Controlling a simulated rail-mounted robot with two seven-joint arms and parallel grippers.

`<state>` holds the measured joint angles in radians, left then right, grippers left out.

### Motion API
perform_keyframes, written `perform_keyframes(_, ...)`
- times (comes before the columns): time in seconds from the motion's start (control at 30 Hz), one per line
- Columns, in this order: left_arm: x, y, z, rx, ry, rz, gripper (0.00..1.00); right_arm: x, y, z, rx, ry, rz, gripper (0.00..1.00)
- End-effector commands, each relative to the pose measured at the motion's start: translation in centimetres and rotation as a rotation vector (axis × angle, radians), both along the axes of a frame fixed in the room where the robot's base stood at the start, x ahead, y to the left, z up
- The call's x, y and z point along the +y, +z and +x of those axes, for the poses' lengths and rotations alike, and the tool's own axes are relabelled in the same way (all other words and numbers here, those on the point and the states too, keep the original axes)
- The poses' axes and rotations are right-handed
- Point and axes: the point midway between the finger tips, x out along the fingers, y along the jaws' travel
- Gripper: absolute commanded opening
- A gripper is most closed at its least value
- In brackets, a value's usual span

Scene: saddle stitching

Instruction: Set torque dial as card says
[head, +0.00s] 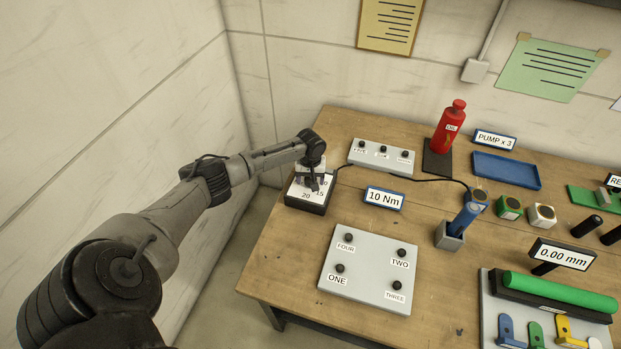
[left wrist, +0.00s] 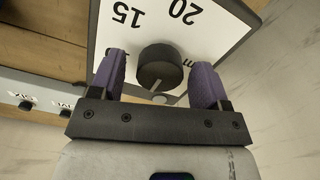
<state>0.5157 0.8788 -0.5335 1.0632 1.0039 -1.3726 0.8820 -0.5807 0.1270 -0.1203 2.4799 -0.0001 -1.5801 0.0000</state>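The torque dial is a dark box (head: 306,206) with a white numbered face, on the table's left corner. Its black round knob (left wrist: 160,67) shows in the left wrist view, with a pale pointer line on the side nearest my gripper; 15 and 20 are readable beyond it. The card (head: 384,198) right of the box reads "10 Nm". My left gripper (head: 314,182) is over the dial face and hides part of it. Its purple fingers (left wrist: 159,62) are open, one on each side of the knob, with gaps visible on both sides. My right gripper is not in view.
A grey panel with knobs ONE to FOUR (head: 368,275) lies in front. A smaller grey button panel (head: 381,157) stands behind the dial. The wall is close on the left.

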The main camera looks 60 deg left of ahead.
Motion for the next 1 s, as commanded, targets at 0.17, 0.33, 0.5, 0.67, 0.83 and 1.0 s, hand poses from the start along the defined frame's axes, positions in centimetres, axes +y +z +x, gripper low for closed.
perform_keyframes(0.17,0.0,0.0,0.0,0.0,0.0,0.0,0.52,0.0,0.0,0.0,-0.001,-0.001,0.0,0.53)
perform_keyframes(0.33,0.0,0.0,0.0,0.0,0.0,0.0,0.36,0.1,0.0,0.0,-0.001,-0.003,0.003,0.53)
perform_keyframes(0.5,0.0,0.0,0.0,0.0,0.0,0.0,0.21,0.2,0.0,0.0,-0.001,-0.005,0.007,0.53)
perform_keyframes(0.67,0.0,0.1,0.0,0.001,-0.011,-0.001,0.21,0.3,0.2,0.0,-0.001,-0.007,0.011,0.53)
perform_keyframes(0.83,-0.1,0.1,0.0,0.002,-0.071,-0.002,0.22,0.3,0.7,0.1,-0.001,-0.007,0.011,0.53)
perform_keyframes(1.0,0.0,0.2,0.0,0.001,-0.192,-0.002,0.22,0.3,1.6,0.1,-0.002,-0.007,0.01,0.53)
